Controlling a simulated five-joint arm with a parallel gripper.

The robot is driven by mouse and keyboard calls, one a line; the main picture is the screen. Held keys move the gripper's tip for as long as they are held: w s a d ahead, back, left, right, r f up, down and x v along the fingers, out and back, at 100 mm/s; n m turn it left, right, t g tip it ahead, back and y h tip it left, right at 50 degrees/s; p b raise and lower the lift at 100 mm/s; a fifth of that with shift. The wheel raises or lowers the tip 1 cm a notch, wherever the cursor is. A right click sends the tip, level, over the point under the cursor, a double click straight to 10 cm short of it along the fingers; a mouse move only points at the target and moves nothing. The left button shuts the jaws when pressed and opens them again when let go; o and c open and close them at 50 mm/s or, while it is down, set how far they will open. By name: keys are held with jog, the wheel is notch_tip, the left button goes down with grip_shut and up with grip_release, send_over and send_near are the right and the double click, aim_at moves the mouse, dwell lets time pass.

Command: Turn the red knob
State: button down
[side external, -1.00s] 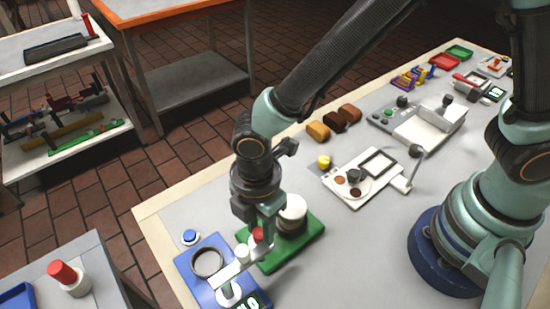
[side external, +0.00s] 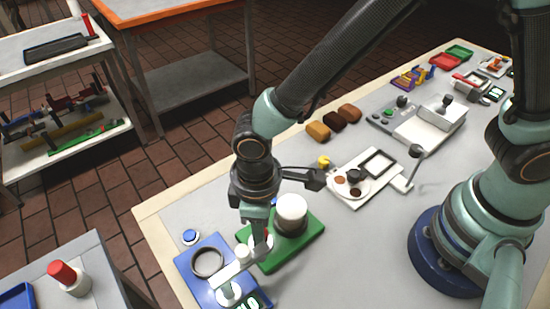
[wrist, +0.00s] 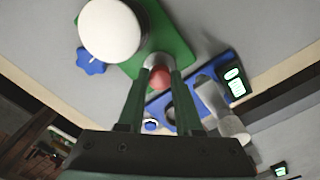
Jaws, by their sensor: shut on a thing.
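The red knob (wrist: 160,78) shows in the wrist view between my two fingertips, beside the green base (wrist: 172,30). My gripper (wrist: 158,88) is shut on it, with one finger on each side. In the side external view my gripper (side external: 257,243) points down at the near left part of the green base (side external: 302,242), and the knob is mostly hidden behind the fingers. A white-topped round part (side external: 291,210) stands on the base, right of my gripper; it also shows in the wrist view (wrist: 110,28).
A blue plate (side external: 188,262) with a grey ring (side external: 208,262), a white arm (side external: 232,276) and a lit display (side external: 248,302) lies close to my gripper. A blue star-shaped knob (wrist: 90,61) sits beside the green base. The bench front right of the base is clear.

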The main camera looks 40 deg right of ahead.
jog(key=m, duration=1.1)
jog(key=shift+m, duration=0.4)
dwell(0.3)
jog(key=c, duration=0.6)
grip_release()
jog(key=shift+a+r, duration=0.1)
notch_tip(320, 180, up, 12)
